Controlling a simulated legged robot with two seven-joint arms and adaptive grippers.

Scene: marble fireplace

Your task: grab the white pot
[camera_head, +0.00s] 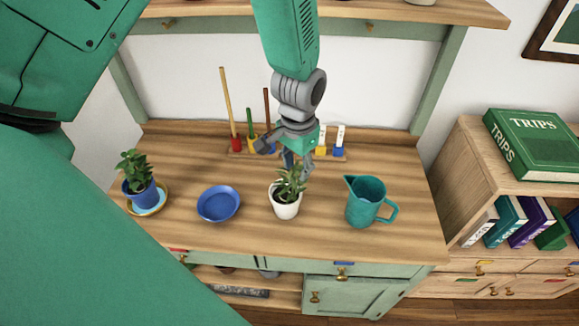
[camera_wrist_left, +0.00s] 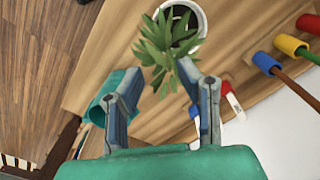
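The white pot (camera_head: 285,211) stands upright on the wooden top of the cabinet, between a blue plate and a teal jug. A green leafy plant (camera_head: 291,184) grows out of it. My left gripper (camera_head: 293,163) is above and just behind the pot, pointing down at the plant. In the left wrist view the gripper (camera_wrist_left: 161,70) has its two fingers apart, with leaves showing near and between the tips. The pot's white rim (camera_wrist_left: 204,22) lies beyond the fingertips, partly hidden by leaves. The gripper holds nothing. My right gripper is not in view.
The teal jug (camera_head: 366,202) stands right of the pot. The blue plate (camera_head: 218,204) lies left of it, and a blue potted plant (camera_head: 143,194) is at far left. A rack with coloured pegs (camera_head: 235,143) stands behind, near the gripper.

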